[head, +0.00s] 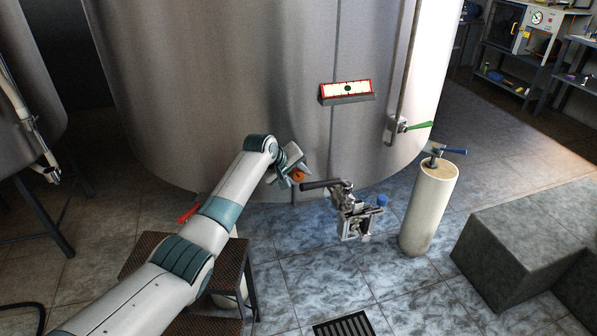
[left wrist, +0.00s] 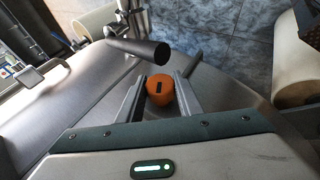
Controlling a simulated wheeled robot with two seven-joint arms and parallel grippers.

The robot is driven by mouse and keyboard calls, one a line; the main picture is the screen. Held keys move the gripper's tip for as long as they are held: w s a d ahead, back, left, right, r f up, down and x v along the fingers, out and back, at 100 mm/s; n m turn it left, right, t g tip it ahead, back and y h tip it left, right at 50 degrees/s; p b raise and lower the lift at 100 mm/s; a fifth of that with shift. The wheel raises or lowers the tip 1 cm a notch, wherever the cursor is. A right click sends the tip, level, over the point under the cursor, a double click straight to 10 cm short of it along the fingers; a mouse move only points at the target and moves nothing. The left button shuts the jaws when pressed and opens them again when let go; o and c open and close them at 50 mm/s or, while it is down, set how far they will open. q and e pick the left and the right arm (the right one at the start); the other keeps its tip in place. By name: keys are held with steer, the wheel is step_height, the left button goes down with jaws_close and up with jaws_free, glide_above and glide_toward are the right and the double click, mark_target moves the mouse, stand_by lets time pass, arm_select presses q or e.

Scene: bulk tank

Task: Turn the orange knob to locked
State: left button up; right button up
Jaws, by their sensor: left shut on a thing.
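The orange knob (head: 299,176) sits low on the front of the large steel tank (head: 220,90). In the left wrist view the knob (left wrist: 160,90) shows as a round orange cap with a dark slot mark, between the two fingers. My left gripper (head: 296,174) is shut on the knob; its fingers (left wrist: 159,96) lie on either side of it. I cannot read any locked marking beside the knob. My right gripper is not in view.
A cream cylinder (head: 428,210) and stone block (head: 520,250) stand further right. A dark step stool (head: 232,258) is under my left arm.

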arm_select(q)
steer(key=shift+g+y+p, duration=0.3)
steer(key=shift+y+p, duration=0.35)
steer(key=shift+y, duration=0.05)
steer(key=shift+m+y, duration=0.3)
steer(key=shift+y, duration=0.1)
steer(key=shift+f+g+y, duration=0.1)
steer(key=shift+g+y, duration=0.2)
steer(key=shift+y, duration=0.1)
steer(key=shift+s+f+y+b, duration=0.1)
steer(key=shift+y+b, duration=0.25)
steer(key=shift+y, duration=0.05)
steer(key=shift+m+g+y+b, duration=0.3)
steer(key=shift+y+b, duration=0.2)
steer(key=o, duration=1)
steer(key=shift+o, duration=0.2)
steer(key=shift+r, duration=0.3)
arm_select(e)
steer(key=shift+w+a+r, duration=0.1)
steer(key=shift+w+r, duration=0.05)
